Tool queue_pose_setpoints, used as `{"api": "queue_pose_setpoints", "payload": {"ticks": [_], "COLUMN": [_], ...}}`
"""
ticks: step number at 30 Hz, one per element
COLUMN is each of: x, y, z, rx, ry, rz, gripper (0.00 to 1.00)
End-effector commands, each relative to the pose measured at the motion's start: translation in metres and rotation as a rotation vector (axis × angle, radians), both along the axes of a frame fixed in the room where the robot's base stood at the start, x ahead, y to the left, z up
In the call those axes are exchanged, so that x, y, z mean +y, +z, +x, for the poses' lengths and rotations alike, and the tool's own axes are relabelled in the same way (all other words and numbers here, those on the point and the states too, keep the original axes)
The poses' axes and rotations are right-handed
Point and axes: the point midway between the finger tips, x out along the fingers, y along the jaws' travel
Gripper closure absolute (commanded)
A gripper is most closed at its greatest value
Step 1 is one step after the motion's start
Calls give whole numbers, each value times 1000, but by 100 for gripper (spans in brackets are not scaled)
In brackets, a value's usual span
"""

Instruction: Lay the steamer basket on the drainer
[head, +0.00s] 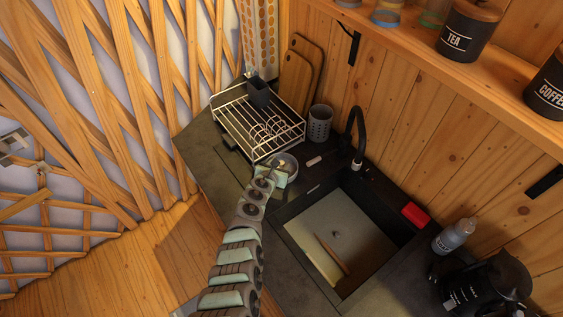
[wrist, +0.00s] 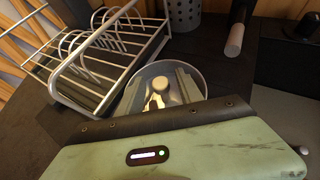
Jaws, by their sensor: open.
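The steamer basket, a round shallow metal dish with a pale knob at its centre, sits on the dark counter between the drainer and the sink. Its rim shows just past my gripper in the head view (head: 292,161) and in the wrist view (wrist: 197,78). The drainer (head: 232,138) is a white wire rack just behind and left of it, also in the wrist view (wrist: 104,62). My gripper (head: 279,170) is open over the basket, its fingers apart with the knob between them in the wrist view (wrist: 158,88). Whether they touch the basket cannot be told. My gripper's housing hides the basket's near part.
The drainer holds a dark cutlery cup (head: 259,92) at its back, with wire loops in the middle. A grey perforated holder (head: 319,124) and a black tap (head: 357,135) stand behind. The sink (head: 325,235) lies right, with a red sponge (head: 415,215) beyond. Cutting boards (head: 297,75) lean behind.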

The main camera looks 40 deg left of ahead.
Motion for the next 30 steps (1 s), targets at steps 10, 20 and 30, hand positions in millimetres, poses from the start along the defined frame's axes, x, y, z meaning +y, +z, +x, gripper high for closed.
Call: {"api": "queue_pose_setpoints", "payload": {"ticks": [10, 20, 30], "x": [-17, -31, -36], "y": [32, 48, 54], "z": [-43, -79, -92], "rx": [1, -1, 1], "ry": [3, 3, 0], "rz": [-2, 0, 0], "gripper": [57, 57, 57]}}
